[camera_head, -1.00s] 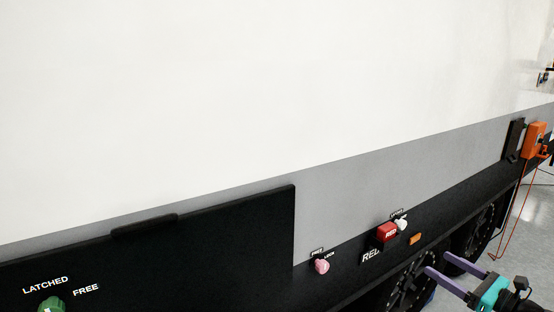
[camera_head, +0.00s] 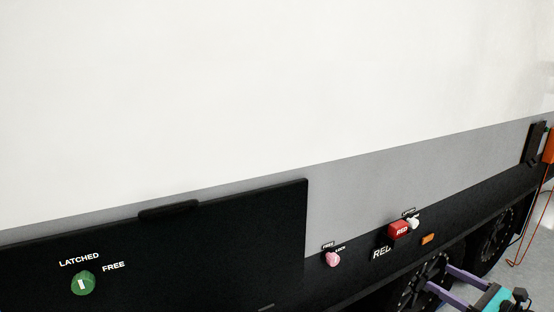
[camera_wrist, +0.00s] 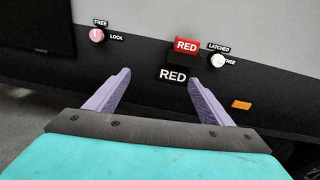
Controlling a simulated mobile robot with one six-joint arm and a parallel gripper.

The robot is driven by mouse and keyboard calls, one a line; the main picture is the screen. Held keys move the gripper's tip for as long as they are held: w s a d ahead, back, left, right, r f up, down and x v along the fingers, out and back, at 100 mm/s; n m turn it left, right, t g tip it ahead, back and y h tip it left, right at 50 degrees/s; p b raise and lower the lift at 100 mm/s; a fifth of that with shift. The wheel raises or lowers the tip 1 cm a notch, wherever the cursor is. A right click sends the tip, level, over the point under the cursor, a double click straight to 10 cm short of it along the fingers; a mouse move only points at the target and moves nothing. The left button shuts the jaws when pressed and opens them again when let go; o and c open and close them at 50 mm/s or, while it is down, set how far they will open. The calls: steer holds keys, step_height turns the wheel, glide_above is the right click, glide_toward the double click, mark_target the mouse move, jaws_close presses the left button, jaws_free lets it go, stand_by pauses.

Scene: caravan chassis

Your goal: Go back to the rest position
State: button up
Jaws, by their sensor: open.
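My gripper (camera_head: 449,281) shows at the lower right of the head view, with purple fingers and a teal body. In the wrist view its two fingers (camera_wrist: 157,88) stand wide apart with nothing between them. They point toward the caravan's dark lower panel. A red block marked RED (camera_wrist: 186,47) is ahead of the gap, above a black RED label (camera_wrist: 172,74). The red block also shows in the head view (camera_head: 398,230). The fingers appear apart from the panel and its knobs.
A pink knob (camera_head: 333,259) marked FREE and LOCK and a white knob (camera_wrist: 218,61) sit either side of the red block. A green knob (camera_head: 83,283) is on the black panel (camera_head: 200,245). An orange marker (camera_head: 428,239) and wheels (camera_head: 424,281) are near my gripper.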

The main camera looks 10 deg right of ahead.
steer(key=w+a+f+n+g+y, duration=0.2)
steer(key=w+a+f+n+g, duration=0.2)
steer(key=a+f, duration=0.7)
steer(key=w+a+f+n+g+y, duration=0.1)
steer(key=w+a+f+n+g, duration=0.3)
steer(key=a+f, duration=0.65)
steer(key=s+a+f+n+g, duration=0.2)
steer(key=a+f+n+g, duration=0.15)
steer(key=a+f, duration=0.4)
steer(key=s+a+f+n+g, duration=0.3)
steer(key=a+f+n, duration=0.1)
steer(key=a+f, duration=0.35)
steer(key=s+a+f+n+g+h, duration=0.4)
steer(key=s+a+f+n, duration=0.1)
steer(key=s+f+n, duration=0.2)
steer(key=s+a+f+n+g+h, duration=0.3)
steer(key=s+n, duration=0.6)
steer(key=s, duration=0.3)
step_height(320, 180, down, 4)
steer(key=shift+s+a+r+n+g+h, duration=0.1)
steer(key=shift+s+a+n+g+h, duration=0.3)
steer(key=shift+a, duration=0.55)
steer(key=shift+w+d, duration=0.1)
steer(key=shift+w, duration=0.05)
